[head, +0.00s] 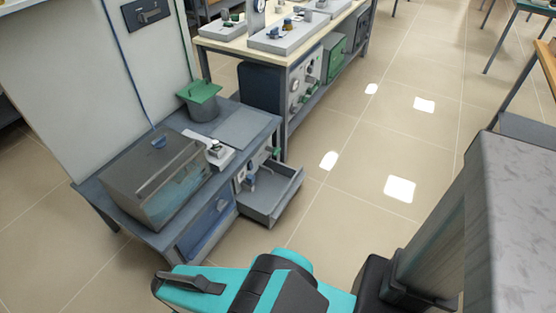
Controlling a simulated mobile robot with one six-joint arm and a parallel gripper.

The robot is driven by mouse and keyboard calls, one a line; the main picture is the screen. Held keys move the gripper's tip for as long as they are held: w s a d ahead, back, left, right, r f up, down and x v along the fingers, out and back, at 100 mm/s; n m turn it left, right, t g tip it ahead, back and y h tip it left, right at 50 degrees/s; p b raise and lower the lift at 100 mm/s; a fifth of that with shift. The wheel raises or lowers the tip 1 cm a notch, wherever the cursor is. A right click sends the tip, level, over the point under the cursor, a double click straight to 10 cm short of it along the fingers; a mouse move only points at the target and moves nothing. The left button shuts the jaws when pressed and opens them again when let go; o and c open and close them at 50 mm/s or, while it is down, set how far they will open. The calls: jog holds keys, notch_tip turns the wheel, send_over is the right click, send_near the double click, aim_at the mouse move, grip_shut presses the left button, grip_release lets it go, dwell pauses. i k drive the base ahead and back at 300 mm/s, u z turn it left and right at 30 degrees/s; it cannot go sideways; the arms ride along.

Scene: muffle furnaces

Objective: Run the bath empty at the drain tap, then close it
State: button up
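The bath (151,203) is a clear-walled tank with a grey lid, on the low bench at left. Pale blue liquid shows through its wall. A small fitting with a blue handle (249,183) sits at the bench's front, above an open grey drawer or tray (277,205); it may be the drain tap, but it is too small to tell its setting. A green handle (276,152) is on the same front. My teal and black arm crosses the bottom of the view, apart from the bench. My gripper's fingers cannot be made out.
The tray juts out over the floor. A grey pot with a green lid (202,98) stands at the bench's back. A taller table (222,48) with instruments stands behind. The tiled floor (350,225) to the right is clear.

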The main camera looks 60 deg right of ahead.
aim_at(276, 151)
jog(key=u, duration=0.35)
jog(key=k, duration=1.4)
jog(key=z, duration=0.9)
jog(key=i, duration=0.8)
